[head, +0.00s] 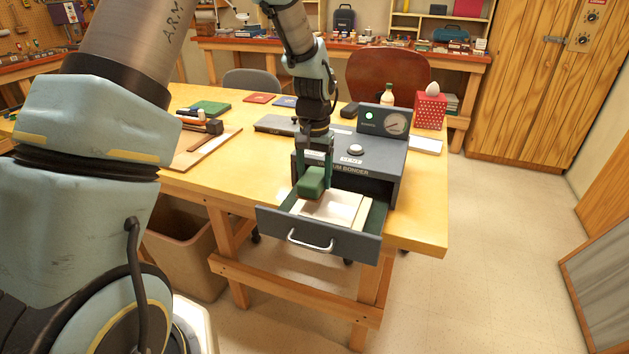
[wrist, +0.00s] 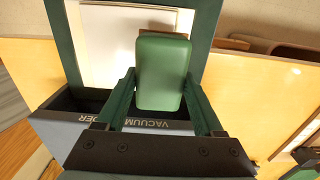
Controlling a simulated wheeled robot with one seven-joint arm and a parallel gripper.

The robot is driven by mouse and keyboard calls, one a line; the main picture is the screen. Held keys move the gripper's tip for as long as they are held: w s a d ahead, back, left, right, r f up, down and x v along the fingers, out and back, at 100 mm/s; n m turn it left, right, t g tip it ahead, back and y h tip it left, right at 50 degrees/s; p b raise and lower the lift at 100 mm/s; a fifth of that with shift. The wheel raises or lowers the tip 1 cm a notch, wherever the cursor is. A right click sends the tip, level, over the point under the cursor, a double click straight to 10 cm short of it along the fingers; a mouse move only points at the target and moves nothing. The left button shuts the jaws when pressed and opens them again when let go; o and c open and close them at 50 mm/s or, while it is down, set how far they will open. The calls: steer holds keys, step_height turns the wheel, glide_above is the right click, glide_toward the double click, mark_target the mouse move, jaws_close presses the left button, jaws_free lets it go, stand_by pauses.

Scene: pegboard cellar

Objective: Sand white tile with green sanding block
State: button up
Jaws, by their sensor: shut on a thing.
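My gripper (head: 315,168) is shut on the green sanding block (head: 311,182), with one finger on each side of it. In the wrist view the block (wrist: 163,72) sits between the fingers of my gripper (wrist: 163,92). The white tile (head: 335,207) lies in the open drawer (head: 318,243) of the grey vacuum bonder (head: 393,165). The block is over the left, rear part of the tile; I cannot tell whether it touches. In the wrist view the white tile (wrist: 108,45) shows beside and beyond the block, which hides part of it.
The bonder stands on a wooden table (head: 425,215), its drawer sticking out over the front edge. A red dotted tissue box (head: 430,110) and a white bottle (head: 387,97) stand behind it. A wooden board (head: 207,150) lies left. The floor at right is clear.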

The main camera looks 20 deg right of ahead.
steer(key=shift+w+r+p, duration=0.1)
steer(key=shift+r+p, duration=1.6)
steer(key=shift+r, duration=0.95)
